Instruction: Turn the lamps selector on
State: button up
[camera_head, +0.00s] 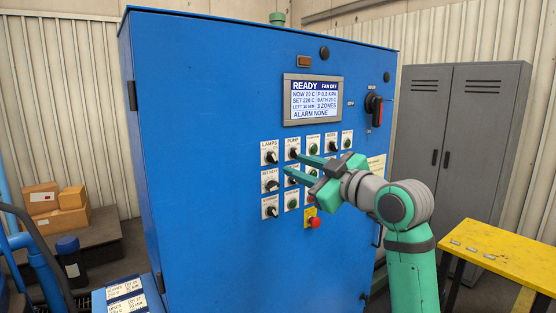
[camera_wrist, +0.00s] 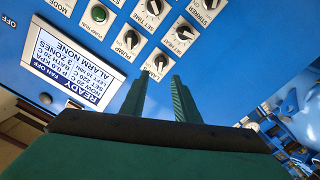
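The lamps selector (camera_head: 269,158) is a black knob on a white plate labelled LAMPS, at the top left of the knob group on the blue cabinet. In the wrist view the lamps selector (camera_wrist: 158,64) shows just beyond and between the fingertips. My gripper (camera_head: 291,163) is open, with two green fingers pointing at the panel from the right. In the wrist view my gripper (camera_wrist: 157,80) has a clear gap between its fingers and nothing in it. The fingers appear apart from the knob. The knob's exact setting is too small to tell.
The pump selector (camera_head: 293,154) sits close to the right of the lamps selector, with several more knobs and buttons around. A red emergency button (camera_head: 315,222) is below. The display (camera_head: 313,99) reads READY. A yellow table (camera_head: 499,252) stands at the right.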

aim_at(274, 158)
jog(key=x, duration=0.8)
jog(key=shift+w+a, duration=0.45)
jog(key=shift+a, duration=0.1)
jog(key=shift+s, duration=0.1)
jog(key=shift+d, duration=0.15)
grip_shut()
